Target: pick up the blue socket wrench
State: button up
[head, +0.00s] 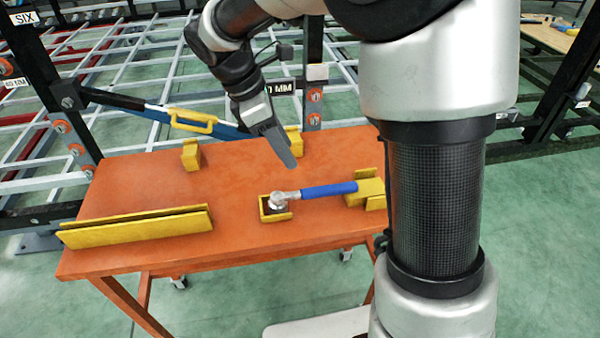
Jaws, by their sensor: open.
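The blue socket wrench (328,190) lies across the right part of the orange table (160,180). Its silver head (278,200) sits in a small yellow holder (276,214). The right end of its blue handle meets a yellow block (366,191). My gripper (284,158) is above the table, behind and a little left of the wrench handle, apart from it, with its finger pointing down and to the right. I see the gripper side-on, and nothing shows between its fingers.
A long yellow holder (135,228) lies at the table's front left. Small yellow blocks stand at the back, one at left (191,154) and one behind my gripper (294,140). The table's middle is clear.

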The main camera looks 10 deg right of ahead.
jog(key=b, duration=0.3)
send_near(313, 189)
jog(key=x, duration=0.4)
jog(key=shift+a+f, duration=0.15)
jog(key=shift+f, duration=0.2)
jog(key=shift+d+b+x, duration=0.15)
jog(key=shift+b+x, duration=0.35)
jog(key=shift+x, duration=1)
jog(key=shift+d+b+x, duration=0.1)
jog(key=shift+b+x, duration=0.4)
jog(key=shift+x, duration=0.95)
jog(key=shift+r, duration=0.15)
jog(key=shift+c, duration=0.2)
grip_shut()
